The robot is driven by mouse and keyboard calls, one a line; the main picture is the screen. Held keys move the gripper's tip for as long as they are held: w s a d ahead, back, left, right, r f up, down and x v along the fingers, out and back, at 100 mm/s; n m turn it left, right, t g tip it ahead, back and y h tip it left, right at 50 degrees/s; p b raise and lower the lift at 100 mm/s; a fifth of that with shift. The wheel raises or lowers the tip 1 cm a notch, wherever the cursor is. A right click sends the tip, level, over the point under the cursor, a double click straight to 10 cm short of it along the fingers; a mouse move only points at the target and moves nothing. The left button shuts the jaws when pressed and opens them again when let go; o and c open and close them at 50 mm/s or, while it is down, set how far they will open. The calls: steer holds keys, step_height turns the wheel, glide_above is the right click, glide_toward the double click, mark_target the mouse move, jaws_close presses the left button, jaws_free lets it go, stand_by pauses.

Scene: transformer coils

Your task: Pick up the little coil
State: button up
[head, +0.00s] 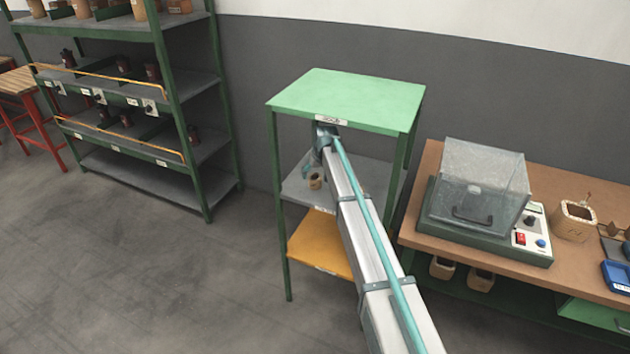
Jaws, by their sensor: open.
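A small brown coil (315,182) sits on the grey middle shelf (350,185) of the green stand. It is the smallest of the tan-brown coils I can make out. My arm reaches in under the green top, and my gripper (310,168) hangs at its end, just above and slightly left of the coil. The gripper is open. The fingers are very small in this view, and I cannot tell whether they touch the coil.
The green top (350,98) lies close above my wrist. A yellow lower shelf (318,245) is below. A workbench (420,205) at right holds a clear-covered tester (480,185) and a larger coil (574,222). A storage rack (160,90) stands left; the floor between is clear.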

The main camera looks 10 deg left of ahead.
mark_target(315, 178)
steer(key=p+x, duration=0.1)
steer(key=x, duration=0.3)
steer(key=shift+f, duration=0.35)
steer(key=c, duration=1.3)
steer(key=shift+r, duration=0.15)
